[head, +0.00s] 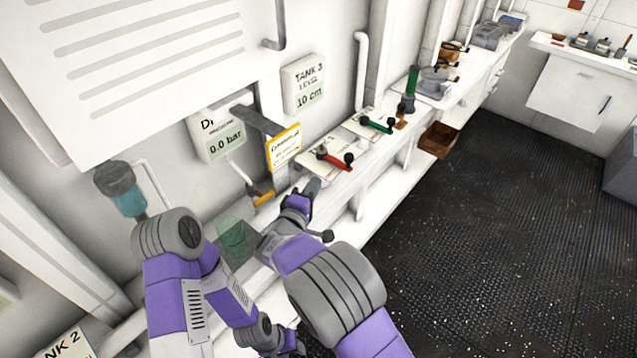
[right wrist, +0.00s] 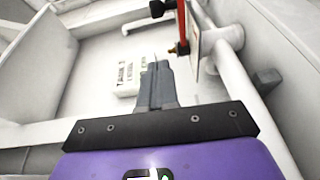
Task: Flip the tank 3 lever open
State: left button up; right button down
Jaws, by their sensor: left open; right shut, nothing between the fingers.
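A red lever (head: 335,162) with dark knobs lies on a white plate on the wall-side ledge; it also shows at the top of the right wrist view (right wrist: 182,22). A green lever (head: 376,123) sits on a similar plate beyond it. The plate lettering is too small to read, so I cannot tell which lever is tank 3's. A TANK 3 LEVEL sign (head: 303,86) reads 10 cm on the wall above. My right gripper (head: 315,186) is shut and empty, just short of the red lever; its fingers (right wrist: 157,72) point towards a small label. My left gripper (head: 292,346) is low, its fingers barely visible.
A yellow-edged sign (head: 285,147) hangs close to the right gripper, with a yellow-handled valve (head: 264,198) below it. A translucent green box (head: 237,240) is beside my arms. A brown bin (head: 438,140) is further along. The dark floor (head: 470,240) at right is clear.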

aim_at(338, 166)
jog(key=shift+w+d+f, duration=0.1)
jog(key=shift+w+d, duration=0.9)
jog(key=shift+w, duration=0.55)
jog(key=shift+w+d+f, duration=0.1)
jog(key=shift+w+d, duration=0.9)
jog(key=shift+w, duration=0.5)
jog(key=shift+w+d+f, duration=0.1)
jog(key=shift+w+d, duration=0.9)
jog(key=shift+w, duration=0.55)
jog(key=shift+r, duration=0.1)
